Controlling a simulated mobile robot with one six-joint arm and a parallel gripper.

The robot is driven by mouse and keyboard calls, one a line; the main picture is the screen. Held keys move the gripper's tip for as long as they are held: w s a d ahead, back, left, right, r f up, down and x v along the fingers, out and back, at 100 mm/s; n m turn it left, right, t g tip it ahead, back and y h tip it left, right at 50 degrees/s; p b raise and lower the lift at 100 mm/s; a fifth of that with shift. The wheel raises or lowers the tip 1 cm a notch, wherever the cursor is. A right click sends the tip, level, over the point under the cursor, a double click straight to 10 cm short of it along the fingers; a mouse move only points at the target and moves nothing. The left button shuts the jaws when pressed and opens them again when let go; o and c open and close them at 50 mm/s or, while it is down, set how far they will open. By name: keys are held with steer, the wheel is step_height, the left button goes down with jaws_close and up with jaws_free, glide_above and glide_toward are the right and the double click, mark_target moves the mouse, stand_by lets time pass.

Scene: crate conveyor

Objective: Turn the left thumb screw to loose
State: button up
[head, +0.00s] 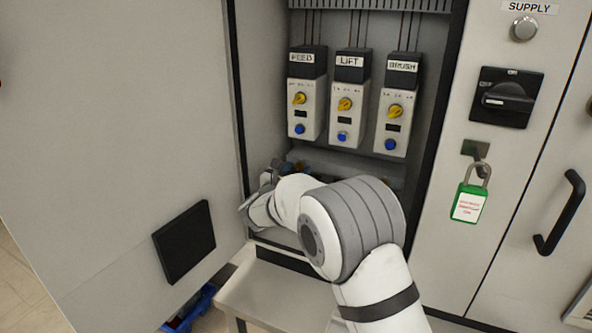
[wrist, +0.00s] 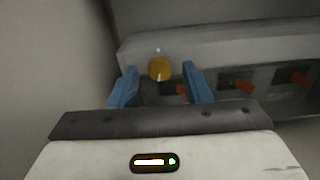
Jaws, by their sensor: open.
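A round orange-yellow thumb screw (wrist: 160,68) sits on the front edge of a long grey cover (wrist: 240,48) in the wrist view. A small pale mark shows just above it. My gripper (wrist: 160,72) is open, with one blue finger on each side of the screw. Gaps show between the fingers and the screw, so they look apart from it. In the head view my gripper (head: 264,180) is low in the cabinet at its left side. My own arm hides most of the cover and the screw there.
Several orange-red levers (wrist: 244,86) line the strip below the cover; one is partly behind the right finger. The cabinet's left wall (wrist: 55,60) is close beside my gripper. Units FEED (head: 306,95), LIFT (head: 348,100) and BRUSH (head: 397,105) hang above. A green padlock (head: 469,203) hangs right.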

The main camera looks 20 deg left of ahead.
steer(key=shift+w, duration=0.2)
steer(key=shift+c, duration=0.2)
jaws_close()
steer(key=shift+r+n+p, duration=0.15)
steer(key=shift+n+p, duration=0.75)
steer(key=shift+n, duration=0.8)
steer(key=shift+o, duration=0.2)
jaws_free()
